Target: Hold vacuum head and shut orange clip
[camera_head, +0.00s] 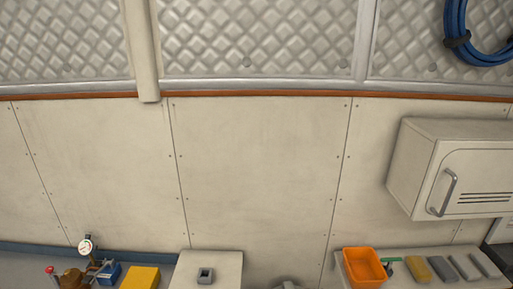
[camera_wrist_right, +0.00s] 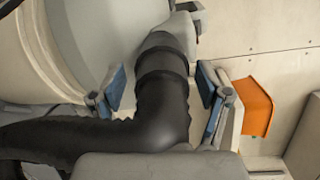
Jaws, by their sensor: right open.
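In the right wrist view my right gripper (camera_wrist_right: 161,80) is open. Its two blue-padded fingers stand on either side of a black ribbed hose elbow (camera_wrist_right: 162,95), with a visible gap at each side. The hose runs off to the lower left. Its upper end meets a grey fitting (camera_wrist_right: 180,28). A large pale rounded body (camera_wrist_right: 85,35), perhaps part of the vacuum, fills the upper left. I cannot make out the orange clip in either view. My left gripper is not in view.
In the head view an orange bin (camera_head: 364,266) stands on the right counter beside several small blocks. A yellow block (camera_head: 140,278) and a gauge (camera_head: 86,245) are at the lower left. A wall cabinet (camera_head: 455,170) juts out at right. The middle wall is bare.

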